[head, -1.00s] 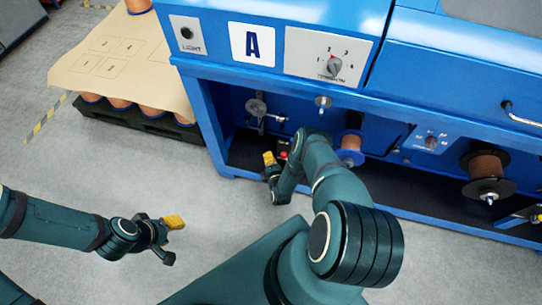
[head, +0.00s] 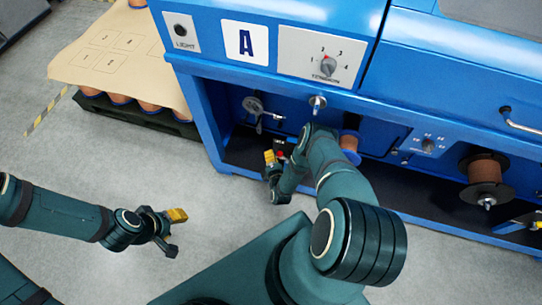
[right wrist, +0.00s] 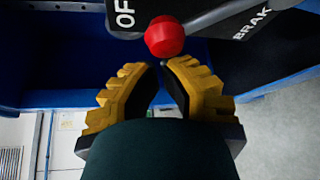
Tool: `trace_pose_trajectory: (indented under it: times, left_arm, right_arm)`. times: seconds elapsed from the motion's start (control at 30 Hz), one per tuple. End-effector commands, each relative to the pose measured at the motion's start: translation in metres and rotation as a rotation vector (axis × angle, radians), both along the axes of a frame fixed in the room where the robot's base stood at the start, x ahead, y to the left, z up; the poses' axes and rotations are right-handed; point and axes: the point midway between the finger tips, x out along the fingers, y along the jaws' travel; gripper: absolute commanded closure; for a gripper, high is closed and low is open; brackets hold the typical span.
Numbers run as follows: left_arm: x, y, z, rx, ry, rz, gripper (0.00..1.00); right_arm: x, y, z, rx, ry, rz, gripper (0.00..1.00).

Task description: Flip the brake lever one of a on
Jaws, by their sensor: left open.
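The brake lever's red ball knob (right wrist: 165,36) is large in the right wrist view, with its grey rod running to the upper right. The black label plate (right wrist: 232,24) behind it reads "OF…" at the left and "BRAK…" at the right, both cut off. In the head view the knob is a small red spot (head: 281,155) low inside machine A. Contact with the knob is unclear. My left gripper (head: 174,233) is open and empty over the floor.
The blue machine (head: 205,110) has an "A" sign (head: 246,43) and a tension dial (head: 327,66). Spools (head: 484,168) and pulleys (head: 253,105) sit in its lower bay. A cardboard-topped pallet (head: 115,60) stands at the left. The floor (head: 70,150) between is clear.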

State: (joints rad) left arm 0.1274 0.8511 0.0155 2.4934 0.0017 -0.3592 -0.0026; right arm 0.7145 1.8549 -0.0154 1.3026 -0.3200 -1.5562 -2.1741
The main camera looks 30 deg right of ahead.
Motion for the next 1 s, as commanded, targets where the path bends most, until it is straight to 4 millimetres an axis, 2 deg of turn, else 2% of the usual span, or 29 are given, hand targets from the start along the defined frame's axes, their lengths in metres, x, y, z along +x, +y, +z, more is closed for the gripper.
trace_pose_trajectory:
  times: [0.73,1.0]
  left_arm:
    - [-0.002,0.000,0.009,0.000,0.004,-0.001,0.53]
    - [-0.003,-0.001,0.017,-0.002,0.008,-0.002,0.53]
  right_arm:
    - [-0.006,-0.009,0.009,-0.002,-0.001,0.001,1.00]
    - [-0.012,-0.025,0.019,-0.004,-0.002,-0.001,1.00]
